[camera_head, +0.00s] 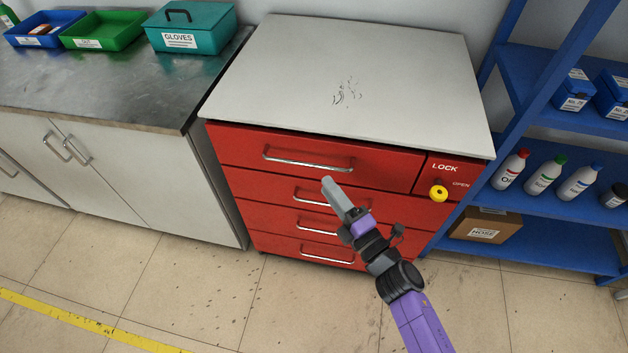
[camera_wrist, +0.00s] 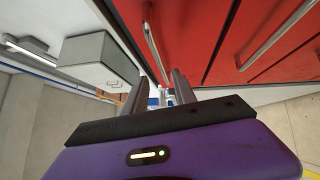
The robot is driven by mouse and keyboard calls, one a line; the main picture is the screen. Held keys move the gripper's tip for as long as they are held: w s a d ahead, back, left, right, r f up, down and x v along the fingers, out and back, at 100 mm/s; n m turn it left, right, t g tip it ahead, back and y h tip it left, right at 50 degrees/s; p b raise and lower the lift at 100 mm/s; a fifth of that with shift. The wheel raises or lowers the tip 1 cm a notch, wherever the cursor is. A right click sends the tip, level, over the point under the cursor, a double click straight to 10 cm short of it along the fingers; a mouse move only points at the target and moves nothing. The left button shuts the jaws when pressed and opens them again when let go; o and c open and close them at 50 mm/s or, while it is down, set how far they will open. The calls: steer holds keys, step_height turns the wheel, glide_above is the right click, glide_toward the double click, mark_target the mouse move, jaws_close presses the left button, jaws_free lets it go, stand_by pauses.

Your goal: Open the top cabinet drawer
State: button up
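The red cabinet (camera_head: 300,180) stands in the middle with a light grey top. Its top drawer (camera_head: 235,148) is shut and has a long metal handle (camera_head: 308,160). My gripper (camera_head: 328,186) is in front of the cabinet, just below and right of that handle in the head view. In the wrist view my gripper (camera_wrist: 158,92) has its two dark fingers apart with nothing held between them. Red drawer fronts (camera_wrist: 205,30) and two metal handles show there. The nearer handle passes close to the fingertips; contact cannot be told.
Lower drawers (camera_head: 270,215) are shut. A blue shelf (camera_head: 545,130) with bottles stands right, a white counter cabinet (camera_head: 110,175) left. Floor in front is clear.

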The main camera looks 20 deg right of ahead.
mark_target(311, 164)
steer(key=shift+n, duration=0.4)
steer(key=x, duration=0.8)
steer(key=shift+w+p, duration=0.3)
steer(key=shift+w, duration=0.05)
steer(key=shift+c, duration=0.4)
steer(key=shift+f, duration=0.1)
jaws_close()
